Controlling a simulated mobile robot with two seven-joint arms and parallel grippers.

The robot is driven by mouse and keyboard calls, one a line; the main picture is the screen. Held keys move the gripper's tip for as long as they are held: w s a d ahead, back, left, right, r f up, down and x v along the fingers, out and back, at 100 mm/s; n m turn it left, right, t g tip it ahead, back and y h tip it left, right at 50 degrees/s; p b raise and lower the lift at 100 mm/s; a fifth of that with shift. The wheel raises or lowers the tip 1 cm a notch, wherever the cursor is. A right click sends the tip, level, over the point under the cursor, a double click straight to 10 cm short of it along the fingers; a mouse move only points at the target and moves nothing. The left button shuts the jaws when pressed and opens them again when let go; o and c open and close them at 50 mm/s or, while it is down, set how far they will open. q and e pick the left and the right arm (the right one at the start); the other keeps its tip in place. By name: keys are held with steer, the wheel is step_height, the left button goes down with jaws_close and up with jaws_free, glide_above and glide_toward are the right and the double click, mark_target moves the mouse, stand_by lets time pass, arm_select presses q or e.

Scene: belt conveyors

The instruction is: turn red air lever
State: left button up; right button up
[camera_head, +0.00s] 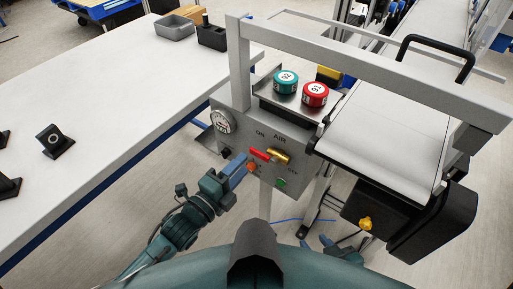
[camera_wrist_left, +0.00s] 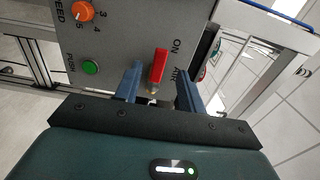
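The red air lever (camera_head: 260,154) is on the front of a grey control box (camera_head: 232,143), beside a brass valve (camera_head: 280,157) and between the ON and OFF labels. My left gripper (camera_head: 241,163) is in front of the box, close to the lever. In the left wrist view, the gripper (camera_wrist_left: 159,72) is open, with one blue finger on each side of the red lever (camera_wrist_left: 158,65). Gaps show between lever and fingers, and whether the fingertips reach the lever's depth is unclear. Small teal parts of my right arm show at the bottom; its gripper's opening cannot be made out.
A pressure gauge (camera_head: 223,121), an orange knob (camera_wrist_left: 82,11) and a green push button (camera_wrist_left: 91,67) are also on the box. A grey frame bar (camera_head: 370,75) crosses above; a conveyor (camera_head: 385,150) stands right, a white table (camera_head: 110,120) left.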

mark_target(254, 153)
arm_select(q)
steer(key=x, duration=0.7)
steer(key=shift+c, duration=0.4)
jaws_close()
